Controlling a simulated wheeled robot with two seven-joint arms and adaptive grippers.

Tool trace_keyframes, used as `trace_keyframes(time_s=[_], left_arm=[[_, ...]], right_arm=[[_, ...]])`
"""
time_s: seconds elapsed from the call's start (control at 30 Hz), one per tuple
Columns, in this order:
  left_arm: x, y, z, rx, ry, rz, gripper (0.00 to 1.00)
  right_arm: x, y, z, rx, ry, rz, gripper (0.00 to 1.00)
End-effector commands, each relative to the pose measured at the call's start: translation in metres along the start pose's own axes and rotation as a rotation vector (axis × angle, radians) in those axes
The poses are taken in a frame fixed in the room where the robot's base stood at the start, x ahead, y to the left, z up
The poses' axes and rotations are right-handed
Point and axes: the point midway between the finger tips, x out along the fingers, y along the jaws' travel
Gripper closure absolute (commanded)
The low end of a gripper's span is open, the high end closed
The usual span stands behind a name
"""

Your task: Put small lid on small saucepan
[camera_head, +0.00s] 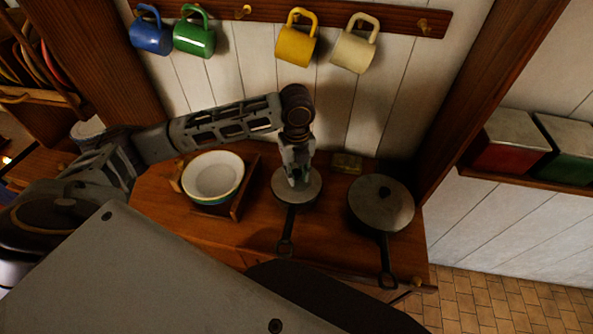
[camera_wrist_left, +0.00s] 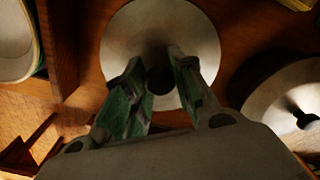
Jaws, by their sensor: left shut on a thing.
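The small saucepan (camera_head: 286,240) stands on the wooden counter, its dark handle pointing toward me. The small round grey lid (camera_head: 311,193) is over its top, looking level and roughly centred. I cannot tell whether the lid touches the rim all round. My left gripper (camera_head: 298,180) points down from above, shut on the lid's knob. In the left wrist view the fingers of the left gripper (camera_wrist_left: 161,82) are on both sides of the dark knob, and the pale lid (camera_wrist_left: 150,25) spreads beyond them. The saucepan's body is mostly hidden under the lid. My right gripper is not in view.
A larger lidded pan (camera_head: 372,210) stands close on the right. A wooden rack (camera_head: 244,190) with stacked bowls (camera_head: 213,176) is on the left. A small yellowish block (camera_head: 347,162) lies behind. Mugs (camera_head: 296,45) hang on the wall rail above.

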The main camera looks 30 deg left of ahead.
Motion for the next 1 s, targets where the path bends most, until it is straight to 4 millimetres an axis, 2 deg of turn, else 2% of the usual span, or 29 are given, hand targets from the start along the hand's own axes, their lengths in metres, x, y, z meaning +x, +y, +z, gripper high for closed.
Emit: trace_keyframes(time_s=[0.87, 0.9, 1.0], left_arm=[[0.0063, -0.0002, 0.0, 0.0, 0.0, -0.001, 1.0], [0.0063, -0.0002, 0.0, 0.0, 0.0, -0.001, 0.71], [0.0063, -0.0002, 0.0, 0.0, 0.0, -0.001, 0.58]], right_arm=[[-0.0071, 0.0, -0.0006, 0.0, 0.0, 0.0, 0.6], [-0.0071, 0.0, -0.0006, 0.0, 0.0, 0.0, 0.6], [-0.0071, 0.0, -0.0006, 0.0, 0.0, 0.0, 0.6]])
